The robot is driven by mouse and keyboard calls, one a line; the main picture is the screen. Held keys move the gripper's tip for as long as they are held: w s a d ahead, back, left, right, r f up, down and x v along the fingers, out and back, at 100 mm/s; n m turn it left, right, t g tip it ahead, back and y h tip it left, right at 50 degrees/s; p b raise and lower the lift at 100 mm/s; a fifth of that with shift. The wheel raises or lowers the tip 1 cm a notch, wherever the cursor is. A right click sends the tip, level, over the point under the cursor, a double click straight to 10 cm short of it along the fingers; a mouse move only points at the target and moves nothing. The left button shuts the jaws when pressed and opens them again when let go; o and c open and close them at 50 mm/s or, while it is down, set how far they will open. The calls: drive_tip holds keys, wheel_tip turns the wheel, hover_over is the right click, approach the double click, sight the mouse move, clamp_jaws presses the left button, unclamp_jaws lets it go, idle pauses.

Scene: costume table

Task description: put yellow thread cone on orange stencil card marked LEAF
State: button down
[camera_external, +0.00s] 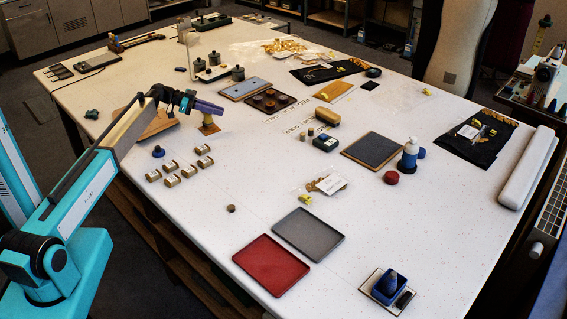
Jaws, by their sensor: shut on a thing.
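My gripper (207,108) is at the left of the white table, pointing right, with its purple-blue jaws shut on the yellow thread cone (209,126). The cone looks dull yellow-brown and upright, with its top hidden by the jaws. I cannot tell whether its base touches the table. An orange card (334,92) lies flat farther back, right of the cone. Its marking is too small to read, so I cannot confirm that it says LEAF.
A dark tray of round pieces (271,101) and a blue-grey tray (244,89) lie between the cone and the orange card. A tan block (327,116) sits in front of the card. Small labelled blocks (172,180) stand nearer.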

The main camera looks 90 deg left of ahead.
drive_tip(key=shift+f+p, duration=0.45)
drive_tip(key=shift+f, duration=0.9)
drive_tip(key=shift+f, duration=0.15)
drive_tip(key=c, duration=1.8)
unclamp_jaws()
drive_tip(key=shift+o, duration=0.2)
drive_tip(key=shift+r, duration=0.2)
drive_tip(key=shift+s, duration=0.35)
drive_tip(key=b+v, duration=0.3)
drive_tip(key=v, duration=0.8)
drive_tip(key=shift+s, duration=0.15)
drive_tip(key=shift+r, duration=0.1)
